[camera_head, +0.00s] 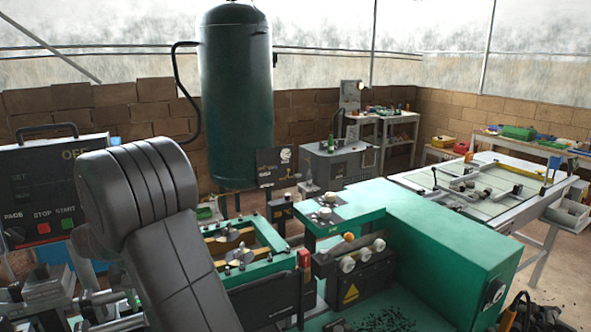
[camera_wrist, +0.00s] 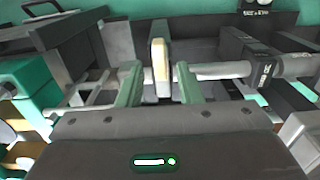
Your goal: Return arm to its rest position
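My arm (camera_head: 150,215) fills the lower left of the head view as a bent grey link, in front of the green machine. My gripper is not visible in the head view. In the wrist view my gripper (camera_wrist: 158,68) shows two green fingers standing well apart, so it is open. A pale cream upright piece (camera_wrist: 161,62) shows between the fingers, with a gap on both sides. I cannot tell how far beyond the fingertips it is. A light metal rod (camera_wrist: 212,71) runs across behind the fingers.
The green machine (camera_head: 433,235) fills the centre and right. A control panel (camera_head: 45,190) with buttons stands at the left, close to my arm. A dark green tank (camera_head: 236,95) rises behind. A work table (camera_head: 485,190) stands at the far right. Dark bits lie on the front surface.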

